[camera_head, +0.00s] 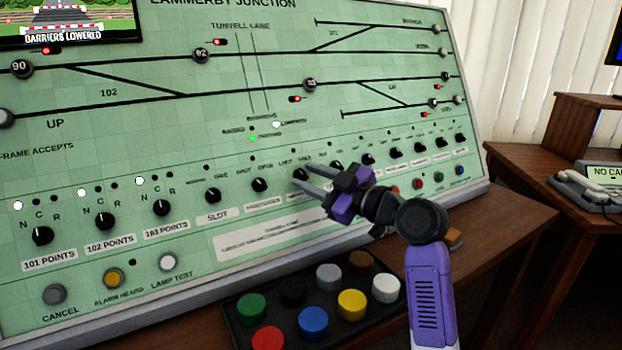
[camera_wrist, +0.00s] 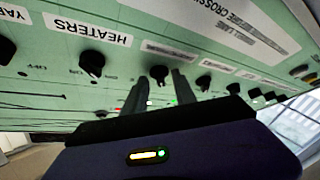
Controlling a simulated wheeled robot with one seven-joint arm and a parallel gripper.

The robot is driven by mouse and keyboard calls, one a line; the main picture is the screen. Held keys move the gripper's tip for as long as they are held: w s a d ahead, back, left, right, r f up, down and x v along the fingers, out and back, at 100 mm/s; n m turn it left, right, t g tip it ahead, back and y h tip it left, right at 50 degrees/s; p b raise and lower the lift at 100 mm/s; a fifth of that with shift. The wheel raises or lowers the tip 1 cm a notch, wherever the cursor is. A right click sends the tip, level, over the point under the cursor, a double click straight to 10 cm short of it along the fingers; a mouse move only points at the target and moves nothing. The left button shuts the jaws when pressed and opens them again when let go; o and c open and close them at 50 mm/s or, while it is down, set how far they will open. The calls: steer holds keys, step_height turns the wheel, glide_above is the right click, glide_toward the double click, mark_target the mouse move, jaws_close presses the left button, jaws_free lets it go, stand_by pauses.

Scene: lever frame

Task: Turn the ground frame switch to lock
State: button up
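A row of black rotary switches runs along the lower part of the green panel. My gripper (camera_head: 304,173) reaches in from the right, its two grey fingers parted around one black knob (camera_head: 299,174) right of the SLOT switch. The small label beneath is unreadable, so I cannot confirm it as the ground frame switch. In the wrist view, which shows the panel upside down, this knob (camera_wrist: 158,74) sits between the fingertips of my gripper (camera_wrist: 160,80). Neither finger clearly presses on it. Its pointer direction is not clear.
Neighbouring knobs stand close on both sides, including one on the left (camera_head: 260,184) and the HEATERS knob (camera_wrist: 92,63). The sloping green panel (camera_head: 130,130) fills the left and middle. A black tray (camera_head: 240,322) of coloured buttons lies below. A phone desk (camera_head: 540,160) stands at right.

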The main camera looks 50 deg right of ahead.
steer(key=s, duration=0.8)
steer(key=shift+p, duration=0.3)
steer(key=shift+d, duration=0.1)
